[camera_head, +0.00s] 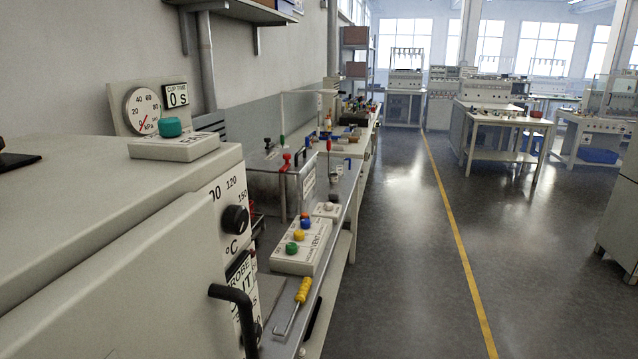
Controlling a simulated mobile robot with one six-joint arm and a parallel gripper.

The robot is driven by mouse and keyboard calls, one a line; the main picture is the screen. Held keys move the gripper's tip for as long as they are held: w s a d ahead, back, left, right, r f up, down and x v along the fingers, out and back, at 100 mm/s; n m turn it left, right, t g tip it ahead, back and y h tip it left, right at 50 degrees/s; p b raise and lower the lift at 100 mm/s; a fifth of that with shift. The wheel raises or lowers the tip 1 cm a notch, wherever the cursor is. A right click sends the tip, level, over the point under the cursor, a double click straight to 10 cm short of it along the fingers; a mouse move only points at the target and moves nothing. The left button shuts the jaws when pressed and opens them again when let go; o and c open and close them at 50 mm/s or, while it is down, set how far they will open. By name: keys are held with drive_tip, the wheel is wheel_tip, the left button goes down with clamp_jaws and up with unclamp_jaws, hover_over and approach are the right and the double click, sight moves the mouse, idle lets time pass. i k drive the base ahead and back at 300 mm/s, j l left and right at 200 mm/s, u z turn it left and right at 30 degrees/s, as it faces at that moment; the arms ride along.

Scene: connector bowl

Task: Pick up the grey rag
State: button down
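I cannot make out a grey rag anywhere in the head view.
The cabinet with a black knob (236,219) and black handle (236,305) fills the near left. A button box (300,250) and a yellow-handled hook tool (298,300) are on the bench beyond it. Open floor (400,260) with a yellow line (450,220) lies to the right.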

sight(333, 194)
drive_tip(key=i+j, duration=0.15)
drive_tip(key=i, duration=0.15)
drive_tip(key=i+l+u, duration=0.2)
drive_tip(key=i, duration=0.25)
drive_tip(key=i+l+u, duration=0.15)
drive_tip(key=i+l, duration=0.2)
drive_tip(key=i+l+u, duration=0.2)
drive_tip(key=i+l, duration=0.15)
drive_tip(key=i, duration=0.15)
drive_tip(key=i+l+u, duration=0.15)
drive_tip(key=i+l, duration=0.2)
drive_tip(key=i+l+u, duration=0.2)
drive_tip(key=i+l, duration=0.2)
drive_tip(key=i+l+u, duration=0.15)
drive_tip(key=i+l, duration=0.15)
drive_tip(key=l, duration=0.35)
drive_tip(key=i+l+u, duration=0.2)
drive_tip(key=l, duration=0.3)
drive_tip(key=i+l+u, duration=0.15)
drive_tip(key=i+l, duration=0.2)
drive_tip(key=l, duration=0.25)
